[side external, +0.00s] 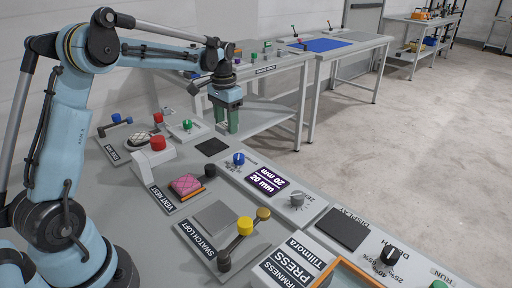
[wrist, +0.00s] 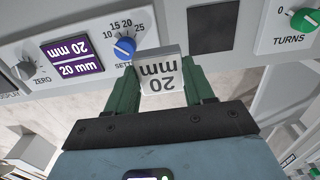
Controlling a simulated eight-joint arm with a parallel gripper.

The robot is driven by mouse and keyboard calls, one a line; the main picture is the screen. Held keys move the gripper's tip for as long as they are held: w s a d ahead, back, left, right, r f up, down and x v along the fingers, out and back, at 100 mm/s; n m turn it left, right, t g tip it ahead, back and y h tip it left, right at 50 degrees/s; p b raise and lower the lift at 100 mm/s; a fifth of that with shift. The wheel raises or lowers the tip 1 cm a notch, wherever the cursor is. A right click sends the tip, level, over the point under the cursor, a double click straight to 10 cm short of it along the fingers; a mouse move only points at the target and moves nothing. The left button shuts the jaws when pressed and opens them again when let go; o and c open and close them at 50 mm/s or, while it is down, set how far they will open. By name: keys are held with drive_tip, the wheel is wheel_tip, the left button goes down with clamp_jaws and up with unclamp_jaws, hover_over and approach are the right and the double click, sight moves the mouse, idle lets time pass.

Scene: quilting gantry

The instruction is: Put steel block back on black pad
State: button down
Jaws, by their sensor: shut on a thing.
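My gripper (side external: 227,122) is raised over the back edge of the bench, with its green fingers pointing down. In the wrist view my gripper (wrist: 162,78) is shut on the steel block (wrist: 160,68), a pale grey block marked "20 mm", with a finger at each side. The block cannot be made out in the side view. A small square black pad (side external: 212,146) lies bare on the bench near and below the gripper. In the wrist view a black pad (wrist: 212,28) shows apart from the block, above and to its right.
A purple "20 mm" display (side external: 267,181) and a blue knob (side external: 239,158) sit beside the pad. A larger dark pad (side external: 343,229) lies further right. A green knob (side external: 187,125), red knob (side external: 158,143) and pink quilted piece (side external: 186,185) stand nearby.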

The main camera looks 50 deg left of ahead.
hover_over(212, 146)
wheel_tip(212, 146, down, 6)
drive_tip(key=shift+r, duration=0.2)
drive_tip(key=shift+f, duration=2)
drive_tip(key=shift+f, duration=0.15)
drive_tip(key=shift+c, duration=2.1)
unclamp_jaws()
